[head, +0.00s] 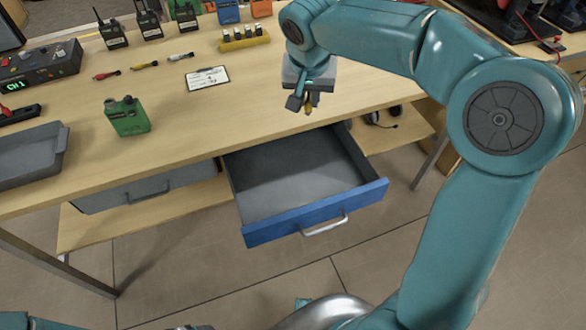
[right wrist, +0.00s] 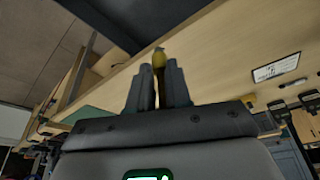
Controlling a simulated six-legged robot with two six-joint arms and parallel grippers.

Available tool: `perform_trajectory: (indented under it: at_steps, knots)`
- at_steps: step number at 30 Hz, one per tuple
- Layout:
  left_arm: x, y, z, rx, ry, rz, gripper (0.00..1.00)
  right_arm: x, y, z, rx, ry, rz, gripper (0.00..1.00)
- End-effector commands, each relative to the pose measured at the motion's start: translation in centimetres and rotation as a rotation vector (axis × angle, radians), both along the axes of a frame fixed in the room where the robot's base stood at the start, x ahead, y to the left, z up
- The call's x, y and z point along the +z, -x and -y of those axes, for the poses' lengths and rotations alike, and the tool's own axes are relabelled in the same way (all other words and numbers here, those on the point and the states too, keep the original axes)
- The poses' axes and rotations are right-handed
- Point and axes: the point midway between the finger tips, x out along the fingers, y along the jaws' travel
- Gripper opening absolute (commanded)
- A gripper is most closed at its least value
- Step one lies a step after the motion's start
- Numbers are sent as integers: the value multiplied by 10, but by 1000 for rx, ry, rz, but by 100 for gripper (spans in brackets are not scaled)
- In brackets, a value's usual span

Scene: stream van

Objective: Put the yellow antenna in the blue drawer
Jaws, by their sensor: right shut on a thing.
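My right gripper (head: 307,102) is shut on the yellow antenna (head: 309,108), near the table's front edge and just beyond the drawer in the head view. The antenna also shows between the fingers in the right wrist view (right wrist: 159,60), where its tip is grey; the fingers hide part of it. The blue drawer (head: 320,213) is pulled out from under the tabletop, with a blue front, a silver handle and a grey inside that looks empty. My left gripper is not in view.
The wooden table (head: 225,110) holds a green device (head: 127,116), a label card (head: 207,78), red, yellow and white small leads (head: 143,65), a yellow battery holder (head: 244,39) and several radios at the back. A grey tray (head: 32,155) is at left. A grey closed drawer (head: 148,188) hangs beside the blue one.

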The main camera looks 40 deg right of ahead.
Motion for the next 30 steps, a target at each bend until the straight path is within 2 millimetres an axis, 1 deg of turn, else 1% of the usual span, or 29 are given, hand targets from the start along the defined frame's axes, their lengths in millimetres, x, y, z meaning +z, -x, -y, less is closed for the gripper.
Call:
perform_trajectory:
  at_steps: [1,3,5,15,18,21,26,30]
  knots:
    - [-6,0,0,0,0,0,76,-6,0,0,-3,-1,0,0]
    - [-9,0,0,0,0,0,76,-14,0,1,-3,-2,-4,0]
    - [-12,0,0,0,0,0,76,-26,1,0,-4,-3,-6,0]
    - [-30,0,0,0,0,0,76,-124,1,1,-1,-4,-10,0]
    - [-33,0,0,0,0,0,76,-146,1,1,0,-4,-7,0]
    - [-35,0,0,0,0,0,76,-159,1,1,0,-3,-5,0]
    - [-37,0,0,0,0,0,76,-170,1,2,-1,-4,-5,0]
    - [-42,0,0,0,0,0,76,-193,1,2,0,-4,-7,0]
